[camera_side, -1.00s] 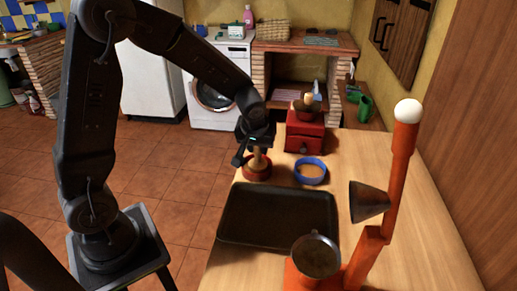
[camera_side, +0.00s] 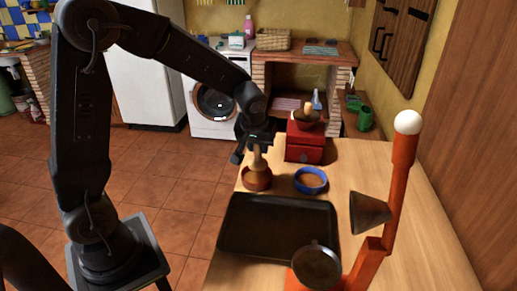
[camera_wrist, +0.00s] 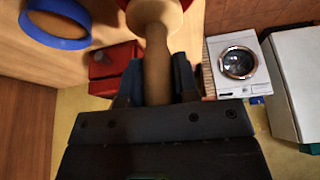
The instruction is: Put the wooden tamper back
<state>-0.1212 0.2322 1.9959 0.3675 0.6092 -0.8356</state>
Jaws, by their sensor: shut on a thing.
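The wooden tamper (camera_side: 257,160) is upright in my gripper (camera_side: 257,145), base down, above a round red-brown holder (camera_side: 257,183) on the counter. Its lower end overlaps the holder's rim in the side view, so I cannot tell whether it is clear of it. In the wrist view the tamper's handle (camera_wrist: 157,65) lies between the two dark fingers of my gripper (camera_wrist: 158,80). Its pale wide base is at the top edge, with a bit of red holder behind it.
A blue ring-shaped dish (camera_side: 311,181) stands right of the holder. A red grinder (camera_side: 304,143) is behind it. A black tray (camera_side: 278,228) lies in front. An orange stand (camera_side: 393,200) with a metal cone is at right. The counter's right side is clear.

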